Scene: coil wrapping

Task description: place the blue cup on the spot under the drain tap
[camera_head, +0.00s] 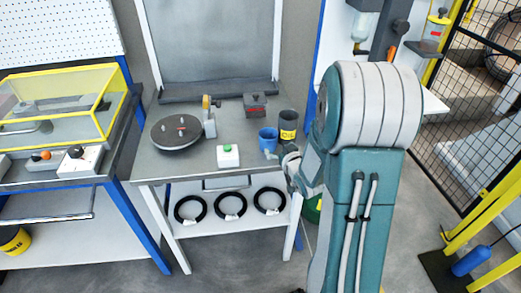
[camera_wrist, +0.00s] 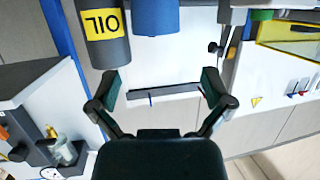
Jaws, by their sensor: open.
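The blue cup (camera_head: 267,139) stands on the grey workbench (camera_head: 240,148), left of the dark oil can with a yellow label (camera_head: 287,126). In the wrist view the blue cup (camera_wrist: 156,15) is cut by the top edge, beyond and between my fingertips. My gripper (camera_wrist: 160,88) is open and empty, with its fingers apart and not around the cup. In the head view my arm hides most of it at the bench's right edge. A clear vessel with a brass-coloured fitting below (camera_head: 361,47) hangs at the upper right. I cannot tell which fitting is the drain tap; the spot is not clearly visible.
The oil can (camera_wrist: 105,38) is close to the cup. A white box with a green button (camera_head: 228,156), a round dark turntable (camera_head: 177,133) and a dark red box (camera_head: 255,105) share the bench. A mesh fence (camera_head: 480,110) stands at the right.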

